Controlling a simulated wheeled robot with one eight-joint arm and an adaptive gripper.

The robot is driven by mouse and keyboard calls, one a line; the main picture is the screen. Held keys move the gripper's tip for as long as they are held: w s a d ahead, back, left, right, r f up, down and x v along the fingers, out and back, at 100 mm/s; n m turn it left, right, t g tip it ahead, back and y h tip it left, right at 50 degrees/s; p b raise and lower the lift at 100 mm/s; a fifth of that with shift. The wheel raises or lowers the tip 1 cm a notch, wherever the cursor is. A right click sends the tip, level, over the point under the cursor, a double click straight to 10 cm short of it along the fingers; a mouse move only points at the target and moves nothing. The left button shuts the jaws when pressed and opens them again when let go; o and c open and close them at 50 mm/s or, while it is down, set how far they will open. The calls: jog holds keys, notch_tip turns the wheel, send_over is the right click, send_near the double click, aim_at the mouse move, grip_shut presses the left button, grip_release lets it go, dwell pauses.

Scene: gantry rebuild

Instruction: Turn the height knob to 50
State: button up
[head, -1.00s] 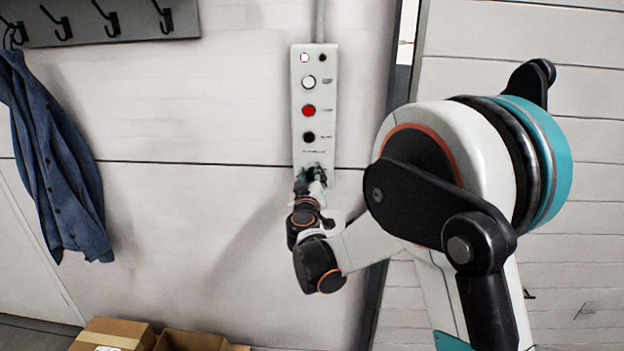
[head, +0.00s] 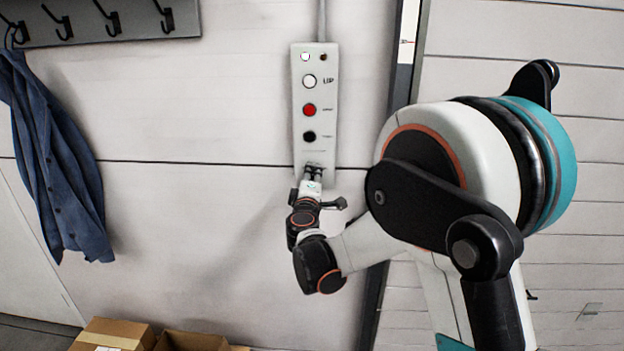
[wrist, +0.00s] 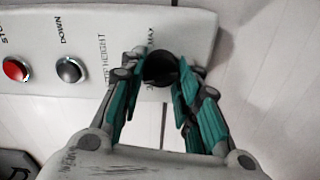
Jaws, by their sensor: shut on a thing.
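The height knob (wrist: 160,66) is a round black knob at the end of the panel, beside the printed words ending in "HEIGHT" and "MAX" in the wrist view. My gripper (wrist: 157,78) has its teal fingers on both sides of the knob and is shut on it. The knob's pointer and the number it stands at cannot be made out. In the head view my gripper (head: 314,172) is at the lower end of the white control panel (head: 299,150) and hides the knob.
Above the knob the panel carries a black DOWN button (head: 309,136), a red STOP button (head: 309,110) and a white UP button (head: 309,81). A blue jacket (head: 55,160) hangs at the left. Cardboard boxes (head: 115,333) stand on the floor below.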

jog(key=shift+n, duration=0.8)
jog(key=shift+f, duration=0.1)
jog(key=o, duration=1.1)
jog(key=shift+a, duration=0.1)
jog(key=shift+c, duration=0.2)
jog(key=s, duration=1.2)
jog(key=shift+a, duration=0.15)
